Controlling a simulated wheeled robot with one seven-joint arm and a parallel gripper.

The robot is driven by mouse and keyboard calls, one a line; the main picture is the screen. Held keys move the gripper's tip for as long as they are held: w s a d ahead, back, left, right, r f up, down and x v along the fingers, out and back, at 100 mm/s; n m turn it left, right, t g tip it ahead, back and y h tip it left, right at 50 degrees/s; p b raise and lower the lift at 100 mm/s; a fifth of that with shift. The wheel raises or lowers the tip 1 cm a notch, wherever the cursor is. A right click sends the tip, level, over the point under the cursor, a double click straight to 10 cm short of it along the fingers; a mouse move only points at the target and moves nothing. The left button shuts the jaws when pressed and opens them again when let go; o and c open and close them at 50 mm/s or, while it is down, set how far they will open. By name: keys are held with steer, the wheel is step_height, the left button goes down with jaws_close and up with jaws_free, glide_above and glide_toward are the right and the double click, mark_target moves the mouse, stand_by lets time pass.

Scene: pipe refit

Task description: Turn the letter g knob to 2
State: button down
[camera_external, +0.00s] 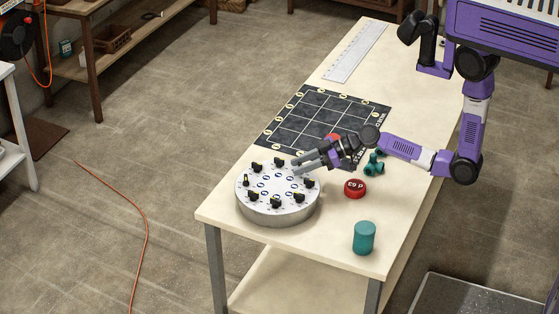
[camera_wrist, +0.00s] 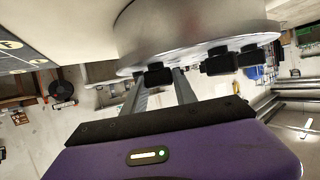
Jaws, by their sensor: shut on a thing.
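The round silver dial plate (camera_external: 282,211) sits at the near left of the table, with several black knobs around its top, such as one at its right side (camera_external: 309,183) and one at its front (camera_external: 275,202). The letters and numbers beside the knobs are too small to read, so I cannot tell which is g. My gripper (camera_external: 298,165) reaches in from the right, low over the plate's far right edge. In the wrist view its two fingers (camera_wrist: 162,82) are shut on a black knob (camera_wrist: 157,74). In the external view the fingers hide this knob, and its pointer setting cannot be seen.
A red round cap (camera_external: 355,188), a teal pipe fitting (camera_external: 374,164) and a teal cylinder (camera_external: 364,238) stand right of the plate. A black gridded mat (camera_external: 312,112) and a ruler (camera_external: 357,52) lie farther back. Other knobs (camera_wrist: 219,62) stand close beside the held one.

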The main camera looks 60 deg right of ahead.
steer(key=m+t+h+p, duration=0.1)
steer(key=m+h+p, duration=0.2)
steer(key=shift+r+m+t+h, duration=0.1)
steer(key=shift+m+t+h, duration=0.2)
steer(key=shift+t+h, duration=0.1)
steer(key=shift+d+f+m+t+h+b, duration=0.15)
steer(key=shift+m+h+b, duration=0.1)
steer(key=shift+m+h, duration=0.35)
steer(key=shift+a+f+m+t+h+b, duration=0.1)
steer(key=shift+m+t+h+b, duration=0.1)
steer(key=shift+m+h, duration=0.35)
steer(key=m+h+b, duration=0.1)
steer(key=h+b, duration=0.1)
steer(key=shift+f+m+b, duration=0.15)
steer(key=shift+m+b, duration=0.1)
steer(key=shift+b, duration=0.15)
steer(key=m+h+b, duration=0.2)
steer(key=h+b, duration=0.1)
steer(key=b, duration=0.4)
steer(key=shift+f+m, duration=0.15)
steer(key=shift+m, duration=0.15)
steer(key=m+g+h+b, duration=0.1)
steer(key=m+h+b, duration=0.1)
steer(key=b, duration=0.4)
steer(key=shift+g, duration=0.35)
steer(key=shift+r+m+h+b, duration=0.35)
steer(key=shift+h+b, duration=0.2)
steer(key=shift+b, duration=0.65)
steer(key=c, duration=1)
jaws_free()
